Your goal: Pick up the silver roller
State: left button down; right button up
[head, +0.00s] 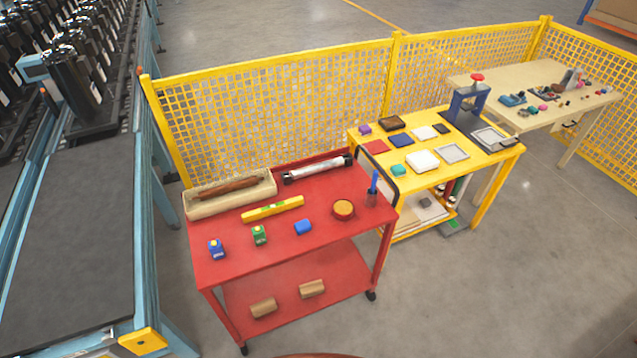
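The silver roller (318,168) lies on its side near the back edge of the red cart's top (290,238). It is a pale metallic cylinder with dark ends. To its left is a cream tray (204,210) holding a brown cylinder (228,187). A yellow bar (272,208) lies in front of the roller. Neither of my grippers shows in the head view.
The cart top also bears small blue and green blocks, a round orange-topped item (343,208) and a dark cup (372,196) with a blue stick. A yellow mesh fence (290,110) stands behind. A yellow table (425,177) adjoins at right. Open floor lies at front right.

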aim_at(317, 169)
jog(key=u, duration=0.55)
jog(key=i, duration=0.6)
jog(key=u, duration=0.4)
